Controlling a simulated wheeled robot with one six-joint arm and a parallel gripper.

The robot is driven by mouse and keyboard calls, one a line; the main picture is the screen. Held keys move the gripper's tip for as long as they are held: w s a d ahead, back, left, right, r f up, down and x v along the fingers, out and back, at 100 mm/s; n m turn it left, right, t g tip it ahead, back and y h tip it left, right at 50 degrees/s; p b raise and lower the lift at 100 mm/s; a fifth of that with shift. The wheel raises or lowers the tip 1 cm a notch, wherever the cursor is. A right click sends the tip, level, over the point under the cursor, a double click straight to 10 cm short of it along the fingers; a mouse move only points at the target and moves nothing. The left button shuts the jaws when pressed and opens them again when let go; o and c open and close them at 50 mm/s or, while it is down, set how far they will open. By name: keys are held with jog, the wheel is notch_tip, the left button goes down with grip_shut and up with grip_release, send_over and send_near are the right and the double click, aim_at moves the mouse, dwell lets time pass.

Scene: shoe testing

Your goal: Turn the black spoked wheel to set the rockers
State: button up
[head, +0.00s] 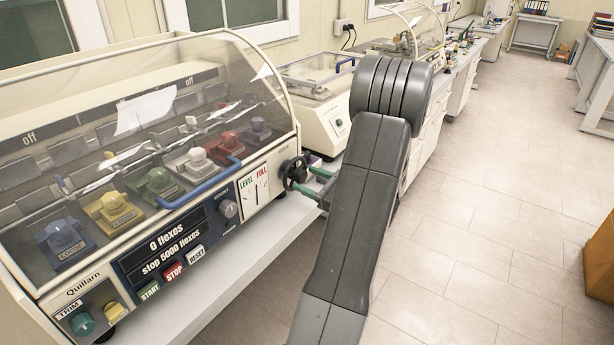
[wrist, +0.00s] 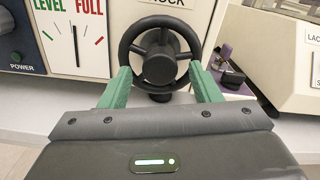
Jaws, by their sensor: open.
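The black spoked wheel (wrist: 160,55) sticks out in front of the machine's right side, below a label that is partly cut off in the wrist view. In the head view the wheel (head: 293,172) is at the machine's right end. My gripper (wrist: 161,80) is open, with one green finger on each side of the wheel's lower rim; I cannot tell if they touch it. In the head view my gripper (head: 308,181) is partly hidden by my arm. The LEVEL/FULL gauge (head: 254,192) is left of the wheel. The rockers (head: 195,160) carry coloured shoe pieces under the clear cover.
The machine's blue handle (head: 200,186) and its panel with START, STOP and RESET buttons are left of the wheel. A second cream machine (head: 318,100) stands close on the right along the bench. The tiled floor (head: 480,220) to the right is clear.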

jog(key=shift+w+a, duration=0.4)
jog(key=shift+a, duration=0.1)
jog(key=c, duration=1)
jog(key=shift+f+b, duration=0.15)
jog(key=shift+b, duration=0.4)
